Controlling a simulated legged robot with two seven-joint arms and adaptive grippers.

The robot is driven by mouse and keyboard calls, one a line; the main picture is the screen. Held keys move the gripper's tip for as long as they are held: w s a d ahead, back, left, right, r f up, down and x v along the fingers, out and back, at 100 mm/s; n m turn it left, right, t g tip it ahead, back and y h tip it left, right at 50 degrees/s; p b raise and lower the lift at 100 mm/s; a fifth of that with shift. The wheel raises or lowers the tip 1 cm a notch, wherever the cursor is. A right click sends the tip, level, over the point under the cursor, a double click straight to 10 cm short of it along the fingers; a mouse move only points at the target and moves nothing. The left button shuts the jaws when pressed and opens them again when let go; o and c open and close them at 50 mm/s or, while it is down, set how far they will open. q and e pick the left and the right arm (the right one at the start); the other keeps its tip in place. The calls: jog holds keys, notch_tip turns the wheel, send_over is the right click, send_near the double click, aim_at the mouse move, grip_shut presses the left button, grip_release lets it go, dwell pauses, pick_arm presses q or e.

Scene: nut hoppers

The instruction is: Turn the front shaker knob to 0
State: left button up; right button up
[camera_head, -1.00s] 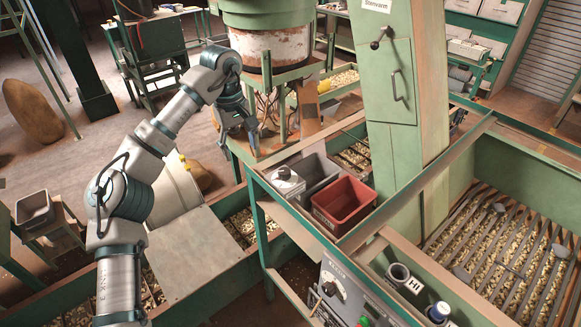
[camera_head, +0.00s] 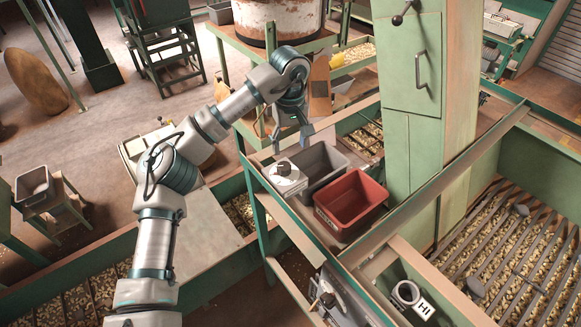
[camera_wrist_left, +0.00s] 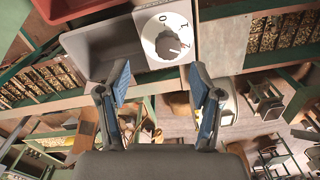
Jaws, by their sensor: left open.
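A dark knob (camera_head: 283,168) on a white dial plate stands on the bench beside a grey bin. In the left wrist view the same knob (camera_wrist_left: 167,44) shows at the top, with numerals around it on the white dial (camera_wrist_left: 152,28); its pointer direction is hard to read. My left gripper (camera_head: 291,138) is open and empty, just behind the knob and apart from it. In the left wrist view the fingers (camera_wrist_left: 158,85) are spread below the dial. Another dark knob (camera_head: 328,300) sits on a grey panel at the front bottom. My right gripper is not in view.
The grey bin (camera_head: 338,165) and a red bin (camera_head: 371,199) stand right of the dial. A green cabinet (camera_head: 408,60) rises behind them. Green rails (camera_head: 440,187) border the bench. A small "HI" sign (camera_head: 424,307) stands at the bottom right.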

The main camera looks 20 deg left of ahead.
aim_at(284, 166)
pick_arm(q)
jog(key=a+f, duration=0.1)
jog(key=f, duration=0.1)
jog(key=a+f, duration=0.1)
jog(key=f, duration=0.2)
jog(key=a+f, duration=0.1)
jog(key=f, duration=0.2)
jog(key=shift+a, duration=0.15)
jog(key=shift+f, duration=0.4)
jog(key=shift+w+d+f, duration=0.1)
jog(key=shift+d+f, duration=0.05)
jog(key=shift+d, duration=1.2)
jog(key=shift+c, duration=0.2)
jog(key=c, duration=0.4)
jog(key=shift+a, duration=0.2)
jog(key=c, duration=0.4)
jog(key=shift+s+a+r, duration=0.2)
jog(key=shift+s+a, duration=0.05)
jog(key=shift+a, duration=0.1)
jog(key=c, duration=0.3)
jog(key=shift+a+f, duration=0.1)
jog(key=shift+a, duration=0.1)
jog(key=shift+w, duration=0.2)
jog(key=shift+f, duration=0.1)
jog(key=shift+d, duration=0.2)
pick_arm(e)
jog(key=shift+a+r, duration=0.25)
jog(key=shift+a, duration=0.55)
